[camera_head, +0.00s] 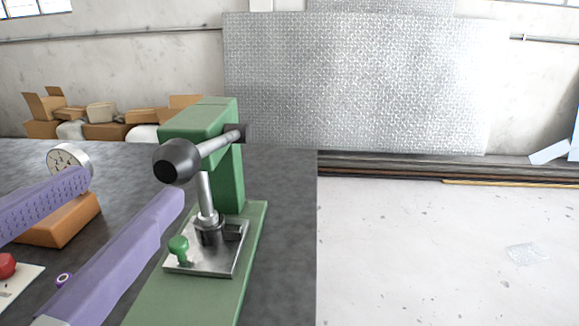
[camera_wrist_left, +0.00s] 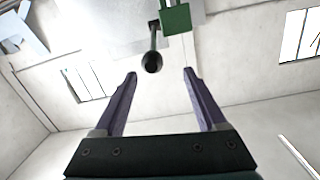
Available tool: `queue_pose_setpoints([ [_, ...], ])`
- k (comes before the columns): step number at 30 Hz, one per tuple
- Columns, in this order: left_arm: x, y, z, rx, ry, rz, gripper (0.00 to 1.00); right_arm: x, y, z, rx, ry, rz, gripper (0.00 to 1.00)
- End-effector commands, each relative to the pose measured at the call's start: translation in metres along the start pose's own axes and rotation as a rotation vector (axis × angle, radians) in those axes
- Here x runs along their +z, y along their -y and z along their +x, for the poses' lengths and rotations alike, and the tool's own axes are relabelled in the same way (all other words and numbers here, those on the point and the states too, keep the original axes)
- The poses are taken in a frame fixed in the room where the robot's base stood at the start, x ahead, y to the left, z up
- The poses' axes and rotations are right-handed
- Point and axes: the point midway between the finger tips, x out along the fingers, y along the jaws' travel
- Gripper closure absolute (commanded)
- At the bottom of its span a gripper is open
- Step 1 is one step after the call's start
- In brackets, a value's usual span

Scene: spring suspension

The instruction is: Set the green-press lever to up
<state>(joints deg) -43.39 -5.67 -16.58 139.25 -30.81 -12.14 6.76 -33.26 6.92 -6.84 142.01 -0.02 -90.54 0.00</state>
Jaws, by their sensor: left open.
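The green press (camera_head: 228,175) stands on its green base at the right end of the dark table. Its lever (camera_head: 216,144) is a grey bar reaching from the press head toward me, with a black ball knob (camera_head: 176,161) lower in the picture than its pivot. I cannot tell its exact angle. My left gripper (camera_head: 132,186) is open and empty, its purple fingers pointing toward the knob from the left. In the left wrist view the knob (camera_wrist_left: 152,62) shows between the fingertips, apparently just beyond them, with no visible contact. My right gripper is not in view.
Under the ram is a metal plate (camera_head: 210,262) with a small green knob (camera_head: 178,246). To the left are an orange block (camera_head: 62,222), a round dial gauge (camera_head: 69,158) and a red button (camera_head: 6,265). Cardboard boxes lie behind the table. The floor right of the table is open.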

Motion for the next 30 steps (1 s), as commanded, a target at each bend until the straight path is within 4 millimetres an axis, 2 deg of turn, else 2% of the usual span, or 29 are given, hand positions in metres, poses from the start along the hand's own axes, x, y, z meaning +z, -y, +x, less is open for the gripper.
queue_pose_setpoints([
  [1, 0.012, -0.004, 0.001, 0.002, -0.026, 0.001, 0.26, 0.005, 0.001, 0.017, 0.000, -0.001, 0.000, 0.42],
  [4, 0.009, -0.007, 0.000, 0.005, -0.065, 0.005, 0.26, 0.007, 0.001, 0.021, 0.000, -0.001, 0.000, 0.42],
  [11, 0.000, -0.008, 0.015, 0.007, -0.080, 0.008, 0.26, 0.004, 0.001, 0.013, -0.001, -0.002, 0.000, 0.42],
  [21, -0.004, -0.008, 0.071, 0.007, -0.079, 0.008, 0.26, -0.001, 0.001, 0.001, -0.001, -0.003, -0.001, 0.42],
  [25, -0.003, -0.008, 0.087, 0.006, -0.076, 0.006, 0.26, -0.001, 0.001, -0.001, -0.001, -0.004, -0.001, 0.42],
  [30, -0.003, -0.008, 0.097, 0.007, -0.074, 0.006, 0.26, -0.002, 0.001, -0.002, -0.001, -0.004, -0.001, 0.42],
])
